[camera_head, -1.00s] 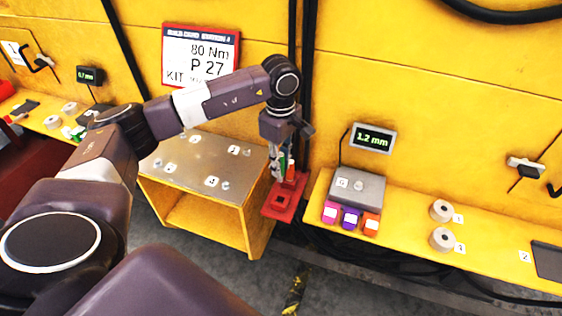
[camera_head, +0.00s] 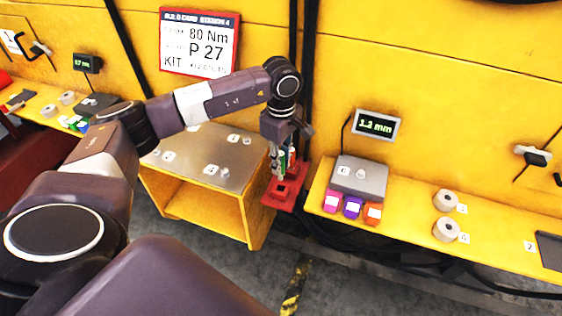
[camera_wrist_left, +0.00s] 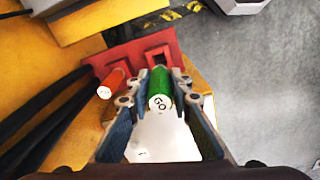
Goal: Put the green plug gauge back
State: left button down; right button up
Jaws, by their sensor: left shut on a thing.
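The green plug gauge (camera_wrist_left: 160,88) has a white end marked GO and sits between the fingers of my left gripper (camera_wrist_left: 162,98), which is shut on it. In the head view my left gripper (camera_head: 281,168) points down just over the red holder (camera_head: 284,196), and the green gauge (camera_head: 283,158) shows only as a sliver. The holder (camera_wrist_left: 133,52) has square openings; one shows beyond the green gauge. A red plug gauge (camera_wrist_left: 112,82) stands at the holder, left of the green one. I cannot tell whether the green gauge's lower end touches the holder. My right gripper is not in view.
A yellow cabinet with a metal top (camera_head: 212,150) stands left of the holder. On the right, a yellow shelf (camera_head: 405,222) carries a grey gauge block (camera_head: 360,178), coloured blocks (camera_head: 352,206) and pale rings (camera_head: 446,200). Black cables (camera_head: 303,80) run down the wall behind.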

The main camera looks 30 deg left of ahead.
aim_at(281, 178)
pick_arm(q)
jog(key=shift+f+b, duration=0.35)
jog(key=shift+f, duration=0.05)
jog(key=shift+f, duration=0.15)
jog(key=shift+f+b, duration=1.7)
jog(key=shift+f, duration=0.2)
jog(key=shift+f+b, duration=0.65)
jog(key=shift+f, duration=0.05)
jog(key=shift+f, duration=0.15)
jog(key=shift+f+b, duration=0.25)
jog(key=shift+b, duration=0.15)
jog(key=c, duration=1.7)
grip_release()
jog(key=shift+o, duration=0.2)
